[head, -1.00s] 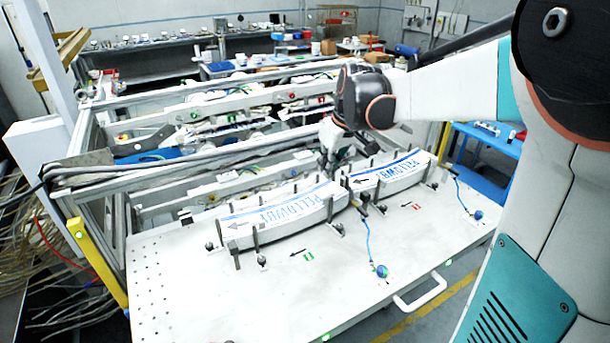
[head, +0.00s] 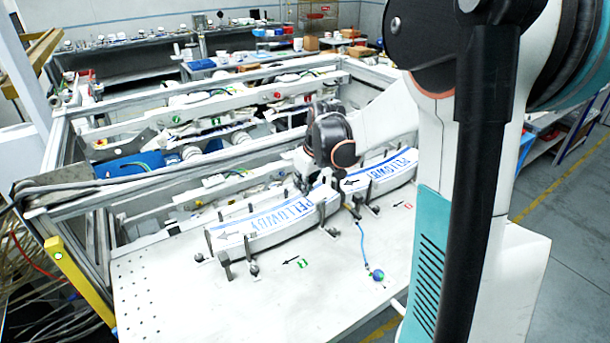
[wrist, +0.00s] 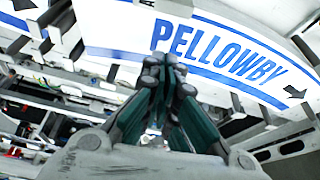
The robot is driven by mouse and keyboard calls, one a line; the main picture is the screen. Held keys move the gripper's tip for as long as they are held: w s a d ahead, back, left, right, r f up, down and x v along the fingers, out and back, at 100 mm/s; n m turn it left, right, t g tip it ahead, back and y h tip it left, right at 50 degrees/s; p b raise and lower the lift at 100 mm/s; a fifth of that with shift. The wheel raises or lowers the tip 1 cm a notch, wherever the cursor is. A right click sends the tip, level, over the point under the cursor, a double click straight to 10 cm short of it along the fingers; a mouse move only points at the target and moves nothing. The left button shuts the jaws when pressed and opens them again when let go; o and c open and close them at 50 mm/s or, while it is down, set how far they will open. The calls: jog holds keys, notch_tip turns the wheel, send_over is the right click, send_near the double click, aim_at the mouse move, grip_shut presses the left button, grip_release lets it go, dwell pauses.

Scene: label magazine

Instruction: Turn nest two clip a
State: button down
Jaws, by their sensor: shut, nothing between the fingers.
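Two curved white label strips printed PELLOWBY in blue lie end to end in nests on the white bench: a left strip (head: 265,217) and a right strip (head: 378,178). Dark upright clips stand along their edges, such as one at the left strip's front (head: 247,247); I cannot tell which is clip a. A green mark (head: 303,263) lies before the left nest and a red one (head: 407,205) before the right. My gripper (head: 301,168) is by the far edge of the left strip's right end. In the wrist view my gripper (wrist: 165,65) is shut and empty, before a strip (wrist: 225,55).
A metal frame with rails (head: 200,135) and cables stands behind the nests. A blue-green ball (head: 377,275) on a blue cord lies on the bench front. The bench's front left is clear, with a perforated area (head: 145,300).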

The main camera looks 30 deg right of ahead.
aim_at(321, 204)
jog(key=shift+s+d+r+p, duration=0.1)
jog(key=shift+s+d+p, duration=0.1)
jog(key=shift+s, duration=0.75)
jog(key=shift+s+d+p, duration=0.1)
jog(key=shift+s+p, duration=0.05)
jog(key=shift+s, duration=0.75)
jog(key=shift+s, duration=0.1)
jog(key=shift+s+a+n+y+b, duration=0.15)
jog(key=shift+n+y+b, duration=0.15)
jog(key=shift+n+b, duration=0.45)
jog(key=n, duration=0.1)
jog(key=n+y+b, duration=0.1)
jog(key=n, duration=0.1)
jog(key=shift+s+a+g, duration=0.15)
jog(key=shift+s+g, duration=0.15)
jog(key=shift+s, duration=0.1)
jog(key=shift+s+d+n+g+y+b, duration=0.1)
jog(key=shift+s+n+g+y+b, duration=0.4)
jog(key=shift+n, duration=1)
jog(key=shift+s+d+n+g+y+b, duration=0.15)
jog(key=shift+s+n+g+b, duration=0.15)
jog(key=shift+s+n+b, duration=0.9)
jog(key=shift+w+d+n+g+y+b, duration=0.15)
jog(key=shift+n+g+b, duration=0.3)
jog(key=shift+n, duration=1.4)
jog(key=shift+s+d, duration=0.1)
jog(key=shift+s, duration=0.1)
jog(key=shift+w+d, duration=0.15)
jog(key=shift+w, duration=0.05)
